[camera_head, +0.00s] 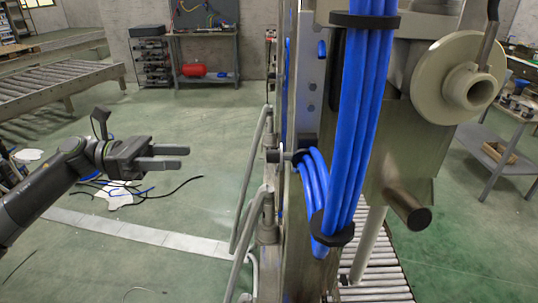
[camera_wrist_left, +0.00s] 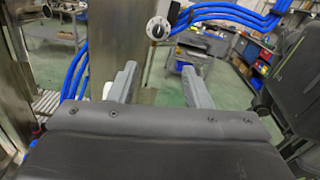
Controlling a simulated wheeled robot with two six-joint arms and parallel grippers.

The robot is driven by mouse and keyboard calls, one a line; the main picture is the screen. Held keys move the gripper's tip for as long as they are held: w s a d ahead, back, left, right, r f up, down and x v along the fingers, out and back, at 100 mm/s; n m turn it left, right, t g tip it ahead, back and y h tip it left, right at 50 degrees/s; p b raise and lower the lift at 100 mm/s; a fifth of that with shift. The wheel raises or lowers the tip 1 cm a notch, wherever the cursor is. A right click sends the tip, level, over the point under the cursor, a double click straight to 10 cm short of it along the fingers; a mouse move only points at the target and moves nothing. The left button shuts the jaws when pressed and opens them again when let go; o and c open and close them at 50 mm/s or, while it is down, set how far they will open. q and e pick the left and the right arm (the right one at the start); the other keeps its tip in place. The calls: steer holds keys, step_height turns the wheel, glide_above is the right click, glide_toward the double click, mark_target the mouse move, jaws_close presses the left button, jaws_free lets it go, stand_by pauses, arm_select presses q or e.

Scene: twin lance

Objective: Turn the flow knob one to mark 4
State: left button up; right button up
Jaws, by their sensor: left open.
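In the left wrist view a round knob (camera_wrist_left: 158,28) with a pale dial face and dark markings sits beyond my fingers, near the top centre. I cannot read its marks or its pointer setting. My left gripper (camera_head: 184,157) is open and empty in the head view, held level and pointing right toward the machine's post, with a gap between them. In the left wrist view its two fingers (camera_wrist_left: 160,78) are spread, and the knob lies above and between their tips, untouched. My right gripper is not in view.
A tall metal post (camera_head: 303,110) carries a thick blue cable bundle (camera_head: 358,130). Bent grey pipes (camera_head: 250,185) run along its left side. A roller conveyor (camera_head: 60,85) stands at the back left. The floor between my left gripper and the post is clear.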

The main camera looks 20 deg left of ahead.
mark_target(273, 156)
arm_select(q)
steer(key=p+x, duration=0.6)
steer(key=x, duration=1.1)
steer(key=shift+w+p, duration=0.25)
steer(key=shift+p, duration=0.15)
steer(key=shift+f, duration=0.15)
steer(key=shift+c, duration=0.4)
